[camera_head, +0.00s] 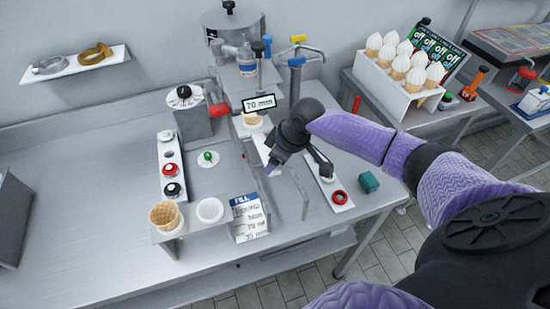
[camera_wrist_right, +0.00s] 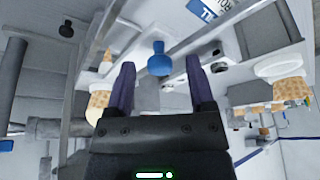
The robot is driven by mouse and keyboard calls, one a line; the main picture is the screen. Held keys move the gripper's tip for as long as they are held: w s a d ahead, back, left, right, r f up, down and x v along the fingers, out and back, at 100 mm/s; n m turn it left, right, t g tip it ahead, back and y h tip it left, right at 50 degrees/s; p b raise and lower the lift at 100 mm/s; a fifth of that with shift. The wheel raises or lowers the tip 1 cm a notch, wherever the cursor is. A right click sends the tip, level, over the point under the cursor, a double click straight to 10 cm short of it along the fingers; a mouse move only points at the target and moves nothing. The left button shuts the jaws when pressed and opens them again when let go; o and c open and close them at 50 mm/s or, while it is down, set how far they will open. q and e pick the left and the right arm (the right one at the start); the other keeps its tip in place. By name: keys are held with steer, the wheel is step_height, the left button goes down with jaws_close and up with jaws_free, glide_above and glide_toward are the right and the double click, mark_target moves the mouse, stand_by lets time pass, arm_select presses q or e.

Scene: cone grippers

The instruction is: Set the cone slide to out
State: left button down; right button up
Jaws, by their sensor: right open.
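My right gripper (camera_head: 273,168) is over the bench, just in front of the dispenser, pointing down. In the right wrist view my right gripper (camera_wrist_right: 160,85) is open, with its two dark fingers apart. A blue knob (camera_wrist_right: 159,58) shows between and beyond the fingertips; no contact is visible. In the head view my gripper and forearm hide that spot. A cone (camera_head: 252,119) stands under the dispenser, by the 70 mm sign (camera_head: 259,103). A pale plate (camera_head: 259,144), possibly the cone slide, runs forward from there, partly hidden. I cannot tell its position. My left gripper is not in view.
A holder with a waffle cone (camera_head: 165,216) and a white ring (camera_head: 210,210) stands at the front, beside a FILL card (camera_head: 250,216). A strip with a red ring (camera_head: 339,197) and a green block (camera_head: 369,182) lie to the right.

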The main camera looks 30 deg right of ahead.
jaws_close()
stand_by(0.4)
stand_by(0.9)
